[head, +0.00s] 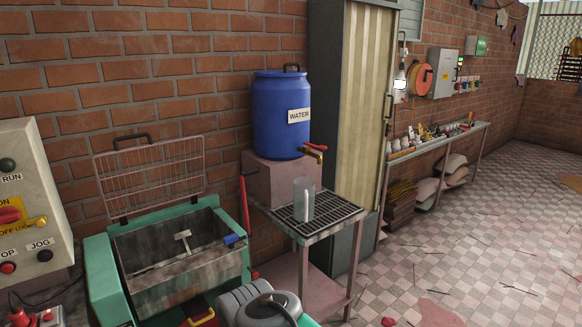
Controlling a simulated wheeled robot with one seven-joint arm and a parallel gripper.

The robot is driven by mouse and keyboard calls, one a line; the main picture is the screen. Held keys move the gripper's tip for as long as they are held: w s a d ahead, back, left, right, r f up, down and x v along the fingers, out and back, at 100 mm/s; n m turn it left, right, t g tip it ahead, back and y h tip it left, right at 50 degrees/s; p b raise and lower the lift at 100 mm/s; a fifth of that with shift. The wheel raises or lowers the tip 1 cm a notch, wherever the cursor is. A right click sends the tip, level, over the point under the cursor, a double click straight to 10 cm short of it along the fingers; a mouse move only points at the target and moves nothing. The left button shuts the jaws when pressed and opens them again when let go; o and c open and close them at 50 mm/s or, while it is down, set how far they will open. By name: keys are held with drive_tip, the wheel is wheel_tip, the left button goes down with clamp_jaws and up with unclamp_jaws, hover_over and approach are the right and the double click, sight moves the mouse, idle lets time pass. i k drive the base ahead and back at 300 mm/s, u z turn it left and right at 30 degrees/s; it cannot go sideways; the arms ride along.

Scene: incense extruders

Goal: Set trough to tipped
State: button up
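The trough (205,268) is a grey, stained metal tub set in a green frame (100,280) at the lower left of the head view. Its opening faces up, and I cannot tell any slight tilt. A pale mixing paddle (183,241) shows inside it. A wire guard (150,178) with a dark handle stands raised behind the trough. A blue grip (232,239) sits at its right rim, and a red lever (244,205) stands upright beyond its right side. The lower part of the machine is cut off by the picture edge. My gripper is not in view.
A control panel (30,205) stands at the left. A grey rounded unit (262,304) is close at the bottom centre. A grated stand (318,229) holds a clear beaker (303,199), beside a blue water barrel (282,115). The tiled floor (470,245) at right is mostly open.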

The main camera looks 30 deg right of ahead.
sight(153, 293)
drive_tip(key=z, duration=0.25)
drive_tip(key=i, duration=0.85)
drive_tip(key=u, duration=0.6)
drive_tip(key=i, duration=0.65)
drive_tip(key=u, duration=0.65)
